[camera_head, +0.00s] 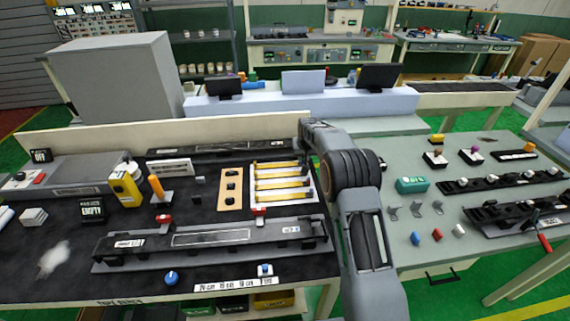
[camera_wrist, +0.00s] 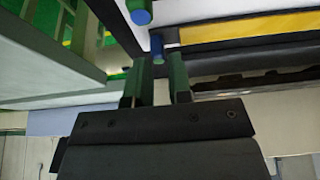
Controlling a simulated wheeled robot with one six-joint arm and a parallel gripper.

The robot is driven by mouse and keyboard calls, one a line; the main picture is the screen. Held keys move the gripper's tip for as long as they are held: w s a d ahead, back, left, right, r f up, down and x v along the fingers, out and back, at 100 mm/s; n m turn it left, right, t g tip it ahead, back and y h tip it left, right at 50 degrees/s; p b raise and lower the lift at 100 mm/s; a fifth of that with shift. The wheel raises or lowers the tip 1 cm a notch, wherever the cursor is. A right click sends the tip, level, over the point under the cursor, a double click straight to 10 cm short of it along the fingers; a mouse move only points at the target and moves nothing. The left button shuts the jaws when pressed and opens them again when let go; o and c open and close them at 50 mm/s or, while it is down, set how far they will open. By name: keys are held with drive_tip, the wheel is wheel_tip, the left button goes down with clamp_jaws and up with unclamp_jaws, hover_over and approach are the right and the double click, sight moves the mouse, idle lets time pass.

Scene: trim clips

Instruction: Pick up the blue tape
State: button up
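I cannot make out for certain which thing is the blue tape. In the head view a round blue piece (camera_head: 171,278) lies at the front edge of the dark left bench mat, and a small blue-and-white piece (camera_head: 265,270) lies right of it. A small blue piece (camera_head: 417,238) lies on the right table. In the wrist view my gripper (camera_wrist: 158,82) has its two fingers apart with an empty gap. A small blue end (camera_wrist: 157,44) shows just beyond the fingertips, and a larger blue end (camera_wrist: 141,17) above it. My gripper is hidden in the head view.
A white tray with yellow strips (camera_head: 282,167) stands left of my arm; a yellow strip (camera_wrist: 250,26) also shows in the wrist view. A long dark fixture (camera_head: 210,238) crosses the left bench front. The right table (camera_head: 410,265) holds several small parts and dark rails.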

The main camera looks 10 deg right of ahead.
drive_tip(key=shift+x, duration=0.75)
clamp_jaws()
drive_tip(key=shift+r, duration=0.1)
